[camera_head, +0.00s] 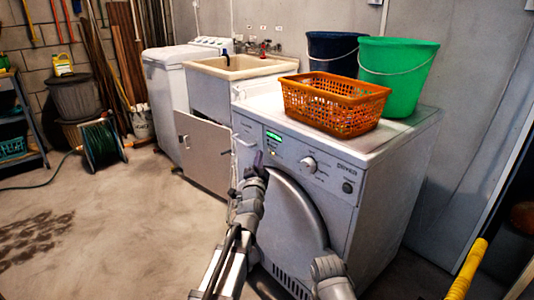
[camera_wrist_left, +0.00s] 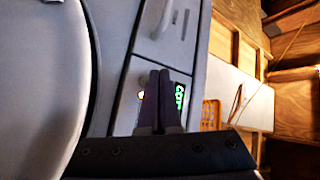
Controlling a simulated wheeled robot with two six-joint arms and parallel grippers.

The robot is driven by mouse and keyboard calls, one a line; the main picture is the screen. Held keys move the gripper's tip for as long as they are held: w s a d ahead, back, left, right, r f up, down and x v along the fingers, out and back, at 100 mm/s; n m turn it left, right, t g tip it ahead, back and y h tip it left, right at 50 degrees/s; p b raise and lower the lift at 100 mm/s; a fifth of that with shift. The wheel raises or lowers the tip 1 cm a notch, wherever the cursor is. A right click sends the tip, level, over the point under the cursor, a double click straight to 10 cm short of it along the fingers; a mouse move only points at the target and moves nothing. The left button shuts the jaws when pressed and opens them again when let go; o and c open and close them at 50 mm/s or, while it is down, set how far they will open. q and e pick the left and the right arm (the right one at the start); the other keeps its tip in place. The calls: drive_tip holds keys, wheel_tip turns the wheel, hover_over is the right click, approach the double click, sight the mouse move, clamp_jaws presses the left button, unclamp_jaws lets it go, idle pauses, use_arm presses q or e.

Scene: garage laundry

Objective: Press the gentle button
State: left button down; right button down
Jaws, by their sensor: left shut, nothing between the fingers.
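The white dryer (camera_head: 300,215) stands at centre right with its control panel facing me. The panel carries a lit green display (camera_head: 273,136), small controls just below it, a round knob (camera_head: 308,165) and a dark round button (camera_head: 347,187). No label for the gentle button is readable. My left gripper (camera_head: 258,158) is shut and empty, with its dark fingertips in front of the panel, below and left of the display.
An orange basket (camera_head: 333,105), a green bucket (camera_head: 398,78) and a dark blue bucket (camera_head: 334,52) stand on the dryer. A sink (camera_head: 240,67) is behind it, with an open cabinet door (camera_head: 203,150) jutting out. The floor at left is mostly clear.

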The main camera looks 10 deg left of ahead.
use_arm(q)
drive_tip(key=shift+s+a, duration=0.95)
drive_tip(key=shift+s, duration=0.25)
drive_tip(key=shift+s+a, duration=0.9)
drive_tip(key=shift+s, duration=0.25)
idle(0.4)
